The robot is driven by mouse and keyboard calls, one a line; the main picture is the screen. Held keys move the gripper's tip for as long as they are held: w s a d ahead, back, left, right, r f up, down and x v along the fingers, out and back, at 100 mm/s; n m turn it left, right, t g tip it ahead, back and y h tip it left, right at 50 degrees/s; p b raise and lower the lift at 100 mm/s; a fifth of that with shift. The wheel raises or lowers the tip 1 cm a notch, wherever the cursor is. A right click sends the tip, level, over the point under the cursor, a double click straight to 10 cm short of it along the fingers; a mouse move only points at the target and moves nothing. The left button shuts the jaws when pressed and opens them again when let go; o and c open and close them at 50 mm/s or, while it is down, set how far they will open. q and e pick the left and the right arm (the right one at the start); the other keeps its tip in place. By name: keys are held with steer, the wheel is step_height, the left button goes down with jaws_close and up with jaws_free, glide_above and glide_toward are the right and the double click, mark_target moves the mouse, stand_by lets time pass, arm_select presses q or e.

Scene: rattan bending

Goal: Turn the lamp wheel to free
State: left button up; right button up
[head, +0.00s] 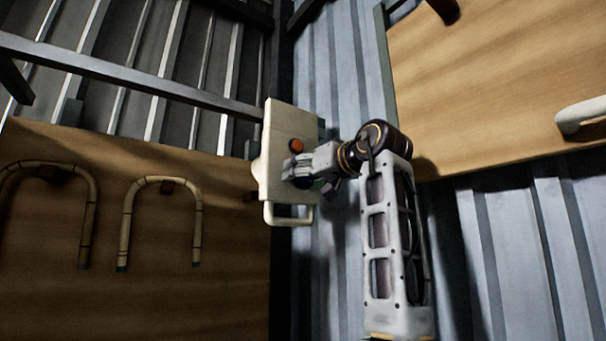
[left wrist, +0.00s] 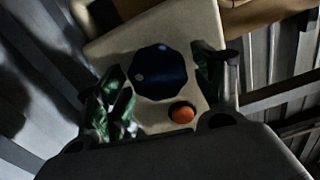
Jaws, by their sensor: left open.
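The lamp wheel (left wrist: 160,72) is a dark blue, many-sided knob on a cream panel (left wrist: 198,25) in the left wrist view. A small pale dot shows on the left part of its face. In the head view the cream panel (head: 288,122) is near the middle, and my gripper hides most or all of the wheel. My left gripper (head: 292,172) is at the panel's face. In the left wrist view its open fingers (left wrist: 162,84) stand on either side of the wheel. I cannot tell whether they touch it. My right gripper is not in view.
An orange button (head: 296,145) sits close beside my left gripper; it also shows in the left wrist view (left wrist: 181,113). A cream loop handle (head: 290,219) is at the panel's lower edge. Bent rattan hoops (head: 163,182) hang on a wooden board at left.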

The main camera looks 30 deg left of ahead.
arm_select(q)
steer(key=shift+w+a, duration=0.15)
steer(key=shift+a, duration=0.25)
steer(key=shift+c, duration=0.2)
steer(key=c, duration=1)
